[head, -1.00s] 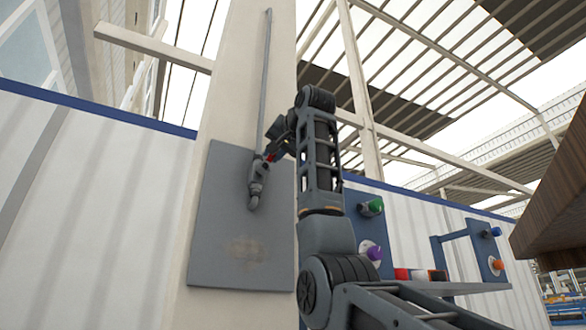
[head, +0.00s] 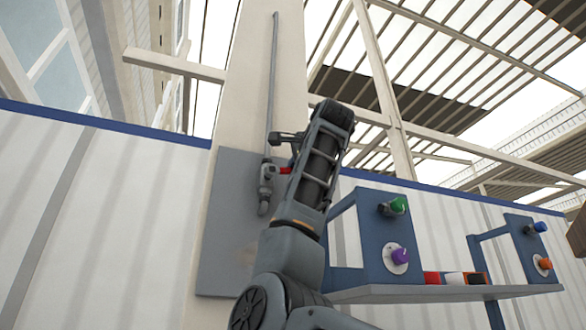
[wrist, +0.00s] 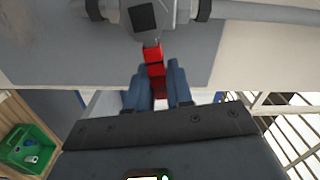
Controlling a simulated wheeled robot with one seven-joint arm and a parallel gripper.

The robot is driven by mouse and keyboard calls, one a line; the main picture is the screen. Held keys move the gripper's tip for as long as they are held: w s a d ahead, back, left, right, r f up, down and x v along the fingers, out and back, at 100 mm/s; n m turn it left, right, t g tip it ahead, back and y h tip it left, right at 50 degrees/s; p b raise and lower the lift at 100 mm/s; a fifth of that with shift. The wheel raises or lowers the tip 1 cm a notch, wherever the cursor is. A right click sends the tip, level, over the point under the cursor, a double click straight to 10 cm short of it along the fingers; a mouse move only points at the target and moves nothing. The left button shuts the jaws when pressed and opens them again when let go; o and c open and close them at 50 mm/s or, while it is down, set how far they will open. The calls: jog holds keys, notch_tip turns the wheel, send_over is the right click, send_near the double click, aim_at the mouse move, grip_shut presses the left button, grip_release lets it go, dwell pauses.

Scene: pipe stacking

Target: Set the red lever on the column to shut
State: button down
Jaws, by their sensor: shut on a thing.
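The red lever (head: 285,170) sticks out to the right from the grey valve (head: 267,180) on the column (head: 245,90), across the line of its upright pipe (head: 272,70). In the wrist view the red lever (wrist: 154,62) runs from the valve body (wrist: 160,14) down between my fingers, roughly square to the pipe (wrist: 260,12). My gripper (wrist: 157,90) is shut on the lever's outer end; its blue fingers lie on either side. In the head view my arm hides part of the gripper and the lever's tip.
A grey plate (head: 225,250) backs the valve. To the right, a shelf (head: 400,293) carries several red, white and dark pieces, with blue panels bearing green (head: 398,205), purple (head: 400,255), blue and orange knobs. A green crate (wrist: 28,148) shows at the wrist view's lower left.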

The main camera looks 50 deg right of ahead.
jog(key=shift+s+d+f+m, duration=0.15)
jog(key=shift+f+m, duration=0.55)
jog(key=shift+m, duration=0.5)
jog(key=c, duration=1.1)
grip_release()
jog(key=b+v, duration=0.2)
jog(key=v, duration=0.5)
jog(key=shift+s+a, duration=0.25)
jog(key=shift+s, duration=0.05)
